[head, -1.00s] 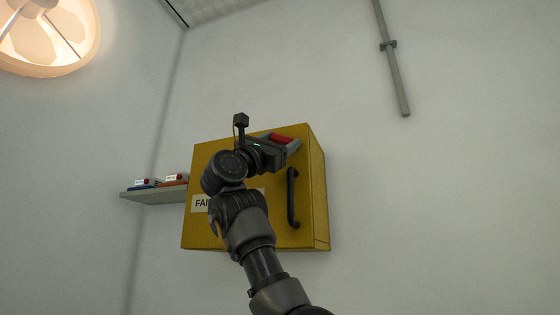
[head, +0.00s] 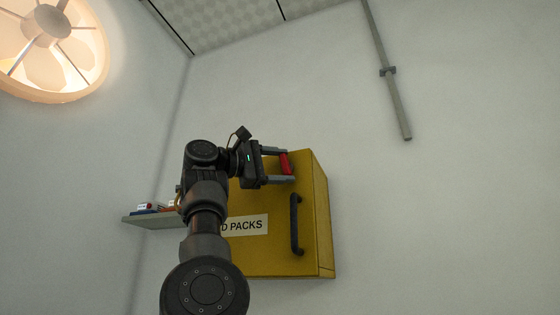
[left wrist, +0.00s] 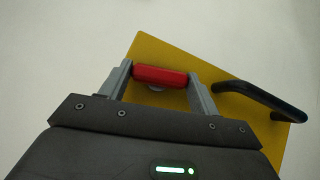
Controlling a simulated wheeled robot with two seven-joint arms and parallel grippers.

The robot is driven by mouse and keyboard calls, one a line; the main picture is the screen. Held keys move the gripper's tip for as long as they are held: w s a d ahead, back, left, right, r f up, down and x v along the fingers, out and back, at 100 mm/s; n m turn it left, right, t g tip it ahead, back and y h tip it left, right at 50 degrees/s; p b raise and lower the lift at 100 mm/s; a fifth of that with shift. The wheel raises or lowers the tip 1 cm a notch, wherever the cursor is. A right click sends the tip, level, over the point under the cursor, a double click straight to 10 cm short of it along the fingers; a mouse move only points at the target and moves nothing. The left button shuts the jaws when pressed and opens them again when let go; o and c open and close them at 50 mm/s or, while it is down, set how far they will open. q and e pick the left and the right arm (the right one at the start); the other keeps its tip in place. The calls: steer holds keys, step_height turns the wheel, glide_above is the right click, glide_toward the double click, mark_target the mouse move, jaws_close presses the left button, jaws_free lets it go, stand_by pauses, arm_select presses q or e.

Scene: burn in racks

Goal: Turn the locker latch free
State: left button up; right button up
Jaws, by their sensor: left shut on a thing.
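The yellow locker (head: 265,258) hangs on the wall in the head view. Its red latch (head: 285,164) is near the top of the door and stands close to upright there. My left gripper (head: 286,166) reaches it from the left, one grey finger at each end of the latch, shut on it. In the left wrist view the red latch (left wrist: 160,75) spans between the two fingertips, with a small pale round part just below it. The locker's yellow face (left wrist: 175,58) lies behind. My right gripper is out of view.
A black bar handle (head: 296,224) is below the latch on the door; it is also right of the fingers in the left wrist view (left wrist: 262,100). A shelf (head: 150,222) with small items is left, partly behind my arm. A wall pipe (head: 394,95) is upper right.

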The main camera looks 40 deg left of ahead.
arm_select(q)
steer(key=shift+m+g+p, duration=0.6)
steer(key=shift+m+g, duration=0.1)
steer(key=o, duration=1)
steer(key=shift+d, duration=0.15)
steer(key=b+v, duration=0.2)
steer(key=v, duration=0.8)
steer(key=shift+s+r+b, duration=0.15)
steer(key=shift+s+b, duration=0.2)
steer(key=shift+b, duration=0.05)
